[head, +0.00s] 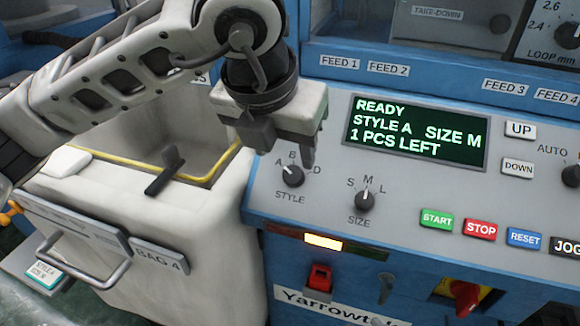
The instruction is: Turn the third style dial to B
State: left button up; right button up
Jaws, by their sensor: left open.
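The display (416,131) reads READY, STYLE A, SIZE M, 1 PCS LEFT. My left gripper (286,147) is open and empty, with its fingers just above and behind the dial, apart from it as far as I can tell. My right gripper is not in view.
A SIZE dial (365,201) sits right of the STYLE dial. START (436,220), STOP (480,229) and RESET (524,238) buttons lie further right. A red switch (320,277) and a red-yellow knob (465,296) are below. A pale bin (190,255) labelled BAG 4 stands at left.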

aim_at(291, 176)
pick_arm(q)
jog(key=x, duration=0.7)
jog(key=c, duration=1)
